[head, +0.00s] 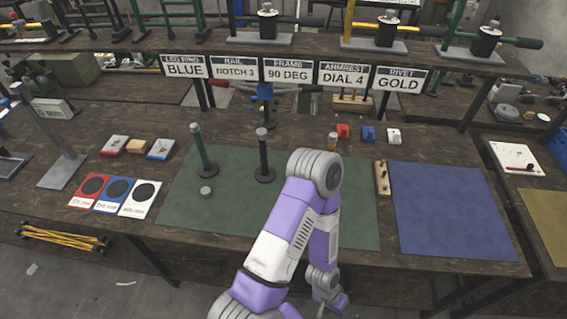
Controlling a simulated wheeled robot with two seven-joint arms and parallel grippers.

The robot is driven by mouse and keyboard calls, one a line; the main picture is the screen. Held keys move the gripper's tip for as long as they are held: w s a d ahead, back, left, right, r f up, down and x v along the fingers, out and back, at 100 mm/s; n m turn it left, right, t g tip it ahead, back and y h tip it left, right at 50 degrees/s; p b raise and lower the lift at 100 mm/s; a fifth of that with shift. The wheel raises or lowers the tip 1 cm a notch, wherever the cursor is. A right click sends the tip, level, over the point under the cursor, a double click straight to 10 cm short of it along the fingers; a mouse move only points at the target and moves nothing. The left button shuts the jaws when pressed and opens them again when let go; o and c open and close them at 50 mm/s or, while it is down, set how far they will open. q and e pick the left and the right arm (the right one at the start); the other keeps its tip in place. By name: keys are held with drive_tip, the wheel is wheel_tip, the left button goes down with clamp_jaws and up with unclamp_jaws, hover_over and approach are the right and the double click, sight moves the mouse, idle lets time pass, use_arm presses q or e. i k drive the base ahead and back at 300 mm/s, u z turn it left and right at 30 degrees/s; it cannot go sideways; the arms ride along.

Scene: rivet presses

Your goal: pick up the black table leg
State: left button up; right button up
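The black table leg (264,155) stands upright on its round black foot on the green mat (348,230). A dark green leg (200,150) of similar shape stands upright to its left on the same mat. One purple and grey arm of mine rises from the bottom edge, bends at the right of the black leg and comes back down. It appears apart from the leg. Its far end drops to the bottom edge, and no gripper fingers can be made out. My other arm is not in view.
A small grey cylinder (206,192) lies on the green mat. A blue mat (447,210) is at the right, with a wooden block (382,178) between the mats. Red, blue and white cards (117,191) lie at left. Signs and a shelf of presses stand behind.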

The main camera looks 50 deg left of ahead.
sight(265, 174)
drive_tip(key=k, duration=1.45)
drive_tip(key=u, duration=1.85)
drive_tip(key=i, duration=0.95)
